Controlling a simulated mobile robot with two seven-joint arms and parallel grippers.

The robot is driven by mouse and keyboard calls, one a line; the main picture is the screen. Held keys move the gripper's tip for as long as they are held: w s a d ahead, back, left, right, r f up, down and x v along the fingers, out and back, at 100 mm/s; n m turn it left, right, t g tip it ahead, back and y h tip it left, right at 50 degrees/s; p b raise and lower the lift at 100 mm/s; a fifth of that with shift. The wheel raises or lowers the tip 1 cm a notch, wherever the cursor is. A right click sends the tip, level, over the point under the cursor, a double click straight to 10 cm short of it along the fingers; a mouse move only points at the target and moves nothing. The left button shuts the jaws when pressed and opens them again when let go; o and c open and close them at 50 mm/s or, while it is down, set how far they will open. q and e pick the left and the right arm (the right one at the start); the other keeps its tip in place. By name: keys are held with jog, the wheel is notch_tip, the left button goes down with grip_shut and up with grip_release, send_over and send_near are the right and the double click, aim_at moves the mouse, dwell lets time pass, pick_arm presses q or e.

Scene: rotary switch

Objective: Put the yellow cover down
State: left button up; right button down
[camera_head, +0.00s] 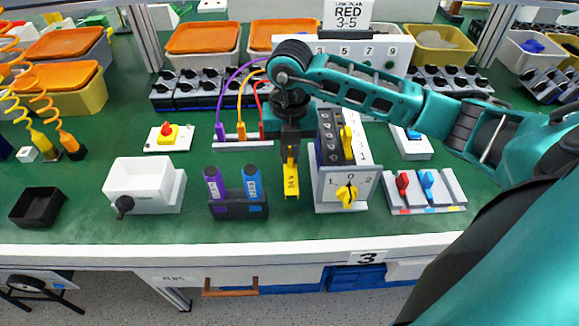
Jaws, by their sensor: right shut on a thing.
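The yellow cover (291,181), a narrow upright piece with dark lettering that looks like "24 V", hangs below my right gripper (290,150). My right gripper points down and is shut on the cover's upper end. The cover is in front of the left side of the rotary switch box (328,186), which has a yellow knob (347,196) and the marks 1, 0 and 2. Whether the cover's lower end touches the table is hard to tell. My left gripper is not in view.
Left of the cover stands a dark holder (238,206) with a purple and a blue tool. A white box (145,185) with a black knob is further left. A panel with red and blue levers (425,190) is at right. Bare green table (290,218) lies in front.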

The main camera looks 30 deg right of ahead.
aim_at(290, 168)
jog(key=shift+f, duration=2.5)
jog(key=shift+f, duration=0.1)
jog(key=shift+f+b, duration=0.15)
jog(key=shift+b, duration=0.2)
jog(key=c, duration=1.2)
grip_release()
notch_tip(290, 168, up, 12)
jog(key=shift+r+p, duration=0.25)
jog(key=shift+p, duration=0.3)
jog(key=shift+a, duration=0.1)
